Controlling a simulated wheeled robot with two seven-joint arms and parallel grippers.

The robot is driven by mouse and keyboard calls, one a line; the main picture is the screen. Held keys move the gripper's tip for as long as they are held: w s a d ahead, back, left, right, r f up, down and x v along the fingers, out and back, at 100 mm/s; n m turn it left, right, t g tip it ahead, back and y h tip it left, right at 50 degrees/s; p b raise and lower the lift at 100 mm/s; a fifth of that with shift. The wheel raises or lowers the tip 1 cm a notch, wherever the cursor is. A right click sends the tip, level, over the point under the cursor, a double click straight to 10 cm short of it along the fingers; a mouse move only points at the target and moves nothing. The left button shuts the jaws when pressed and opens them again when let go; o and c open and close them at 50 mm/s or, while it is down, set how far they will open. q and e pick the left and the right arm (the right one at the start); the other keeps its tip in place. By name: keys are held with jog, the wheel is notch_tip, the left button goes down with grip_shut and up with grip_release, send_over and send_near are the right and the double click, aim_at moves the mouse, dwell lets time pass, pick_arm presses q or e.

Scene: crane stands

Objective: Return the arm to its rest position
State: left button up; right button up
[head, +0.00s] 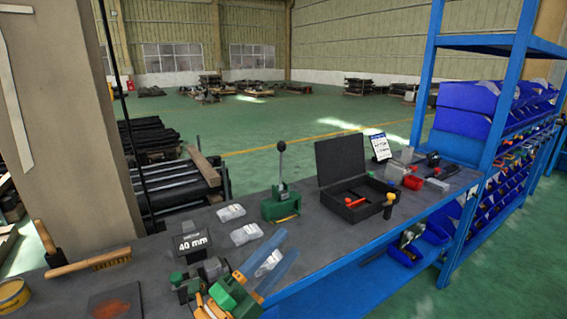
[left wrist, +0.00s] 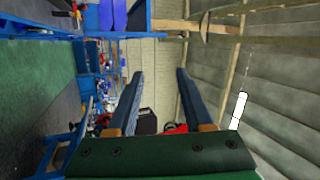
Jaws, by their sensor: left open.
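My left gripper (head: 288,243) comes in at the bottom of the head view, with a green body and two blue fingers. It is held over the front part of the grey workbench (head: 345,232). In the left wrist view the two fingers (left wrist: 159,75) stand apart with nothing gripped between them. A black thing (left wrist: 147,122) and a red thing show beyond the fingers, small and partly hidden. My right gripper is in neither view.
An open black case (head: 345,165) lies further right. A brush (head: 88,264) lies left. A blue rack (head: 480,140) stands right.

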pick_arm(q)
jog(key=s+a+f+n+g+y, duration=0.1)
jog(key=s+a+f+n+y, duration=0.1)
jog(key=a+f+n+y, duration=0.65)
jog(key=s+a+f+n+g+y, duration=0.1)
jog(key=s+a+f+n+y, duration=0.1)
jog(key=a+f+n+y, duration=0.65)
jog(key=s+f+n+g+h, duration=0.1)
jog(key=s+f+n+g, duration=0.2)
jog(key=s+f+g, duration=0.35)
jog(key=s+f+n+g, duration=0.3)
jog(key=s+f, duration=0.4)
jog(key=s, duration=0.4)
jog(key=s+f+g, duration=0.1)
jog(key=s+f, duration=0.1)
jog(key=f, duration=0.7)
jog(key=s+f+g, duration=0.1)
jog(key=s+f, duration=0.1)
jog(key=f, duration=0.7)
jog(key=s+a+f+g, duration=0.1)
jog(key=s+f, duration=0.8)
jog(key=s, duration=0.2)
jog(key=shift+s+a+m, duration=0.3)
